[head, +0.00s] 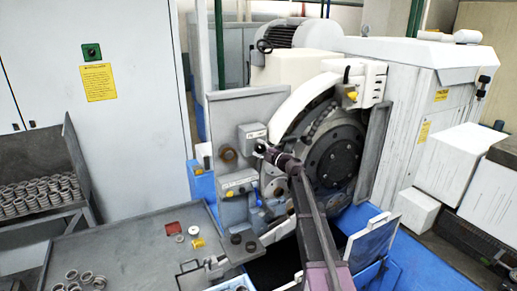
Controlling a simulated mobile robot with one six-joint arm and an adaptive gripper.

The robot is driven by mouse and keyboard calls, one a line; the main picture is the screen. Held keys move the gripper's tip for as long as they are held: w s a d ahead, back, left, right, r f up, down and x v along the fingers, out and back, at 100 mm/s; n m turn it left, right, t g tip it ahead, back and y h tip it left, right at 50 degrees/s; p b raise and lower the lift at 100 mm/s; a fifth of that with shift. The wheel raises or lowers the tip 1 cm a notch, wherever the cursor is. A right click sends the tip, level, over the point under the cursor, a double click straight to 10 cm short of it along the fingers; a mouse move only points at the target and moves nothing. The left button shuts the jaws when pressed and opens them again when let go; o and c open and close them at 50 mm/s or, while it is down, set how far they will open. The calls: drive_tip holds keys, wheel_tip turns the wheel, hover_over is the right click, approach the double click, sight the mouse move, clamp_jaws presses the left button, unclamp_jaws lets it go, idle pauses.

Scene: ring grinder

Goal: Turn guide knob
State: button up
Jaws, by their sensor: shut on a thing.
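My arm reaches up from the bottom of the head view to the grinder's front. My gripper (262,148) is at the grey guide block (252,131), just left of the large dark round wheel head (335,155). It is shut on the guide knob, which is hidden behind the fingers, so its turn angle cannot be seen. A brown round knob (229,156) sits on the grey block to the left of my gripper, apart from it. A lower grey box (238,183) with a small yellow part is below.
A grey worktable (130,250) at the lower left carries several metal rings (85,278), a red tray piece and a yellow piece. A rack of rings (40,192) stands at far left. White blocks (452,165) are on the right. An open dark bin is beneath my arm.

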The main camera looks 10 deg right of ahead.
drive_tip(key=o, duration=1.1)
drive_tip(key=shift+o, duration=0.2)
drive_tip(key=shift+f+m+b, duration=0.1)
drive_tip(key=shift+m+b, duration=0.2)
drive_tip(key=shift+m, duration=0.1)
